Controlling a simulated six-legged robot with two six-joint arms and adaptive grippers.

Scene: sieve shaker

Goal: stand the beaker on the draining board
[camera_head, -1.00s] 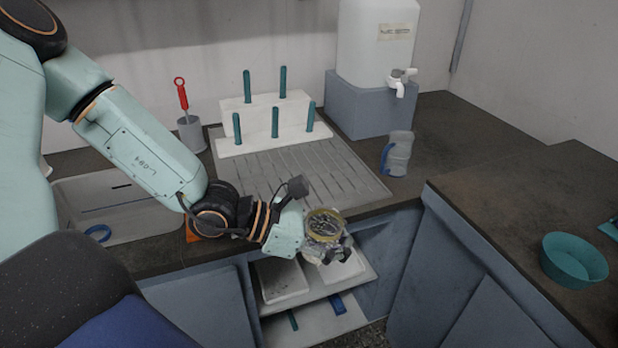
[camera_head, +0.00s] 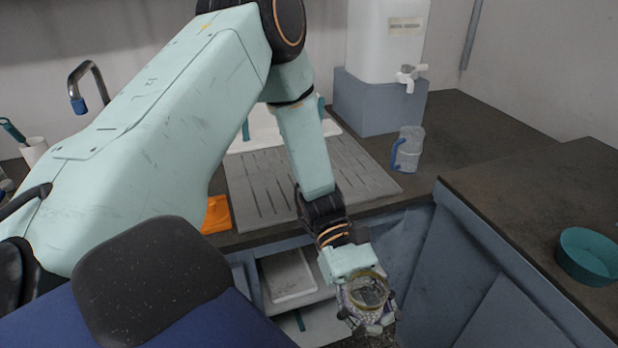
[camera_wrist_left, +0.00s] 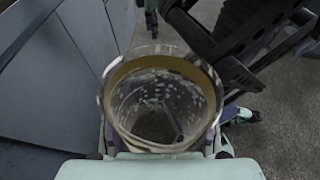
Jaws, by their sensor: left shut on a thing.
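My left gripper (camera_head: 366,310) is shut on the beaker (camera_head: 368,291), a clear round vessel with a yellowish rim. It holds the beaker in front of the counter's front edge, above the open lower cabinet and the floor. In the left wrist view the beaker (camera_wrist_left: 160,100) shows from above, mouth toward the camera, with pale specks on its wall. The draining board (camera_head: 262,190) is a grey ribbed sheet on the counter behind my left arm. My arm hides part of it. My right gripper is not in view.
A clear jug with a blue handle (camera_head: 408,150) stands right of the draining board. A white water container (camera_head: 385,40) sits on a grey block (camera_head: 380,105). A teal bowl (camera_head: 588,256) is on the right counter. Pulled-out shelves with trays (camera_head: 288,275) lie below the counter.

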